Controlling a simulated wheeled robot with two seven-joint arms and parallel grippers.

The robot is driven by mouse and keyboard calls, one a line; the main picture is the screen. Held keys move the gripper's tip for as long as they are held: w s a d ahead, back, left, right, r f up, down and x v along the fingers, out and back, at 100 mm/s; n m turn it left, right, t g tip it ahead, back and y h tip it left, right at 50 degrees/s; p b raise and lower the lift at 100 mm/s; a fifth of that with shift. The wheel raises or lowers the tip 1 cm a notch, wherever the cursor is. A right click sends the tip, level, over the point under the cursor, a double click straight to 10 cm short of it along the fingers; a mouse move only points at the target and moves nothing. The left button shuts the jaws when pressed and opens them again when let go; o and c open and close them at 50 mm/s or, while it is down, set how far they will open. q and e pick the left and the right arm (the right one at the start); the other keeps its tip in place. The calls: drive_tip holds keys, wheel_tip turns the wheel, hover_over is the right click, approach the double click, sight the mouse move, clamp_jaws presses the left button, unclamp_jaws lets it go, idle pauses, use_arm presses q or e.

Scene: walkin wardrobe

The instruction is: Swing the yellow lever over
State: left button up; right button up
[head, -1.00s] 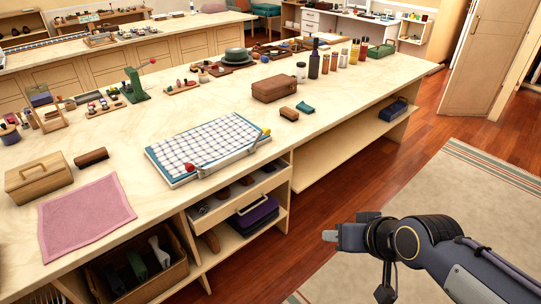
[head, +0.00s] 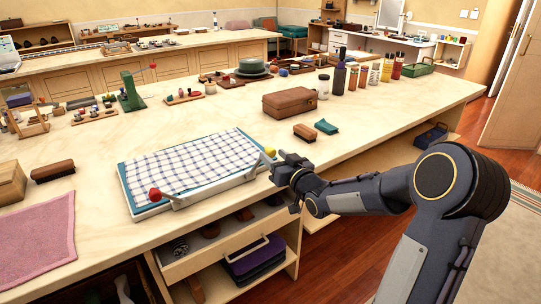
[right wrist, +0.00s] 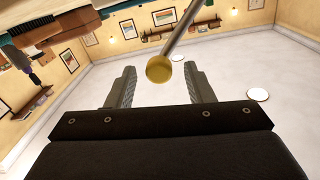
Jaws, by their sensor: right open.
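The yellow lever's ball knob (head: 269,152) is at the right end of the teal-edged tray device (head: 140,205) on the counter. In the right wrist view the yellow ball (right wrist: 159,69) sits on a metal rod (right wrist: 184,30), just beyond and between my open fingers. My right gripper (head: 282,160) is beside the yellow knob at the counter's front edge; its fingers (right wrist: 160,88) are apart and nothing is held. A red ball knob (head: 155,194) is at the device's front left. A checked cloth (head: 195,160) covers the device top. My left gripper is not in view.
A brown box (head: 290,102), a brush (head: 304,132) and a teal cloth (head: 326,127) lie behind the gripper. A pink cloth (head: 35,240) and another brush (head: 52,171) lie to the left. An open drawer (head: 225,240) is below the device.

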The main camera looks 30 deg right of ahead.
drive_tip(key=shift+w, duration=1.45)
clamp_jaws()
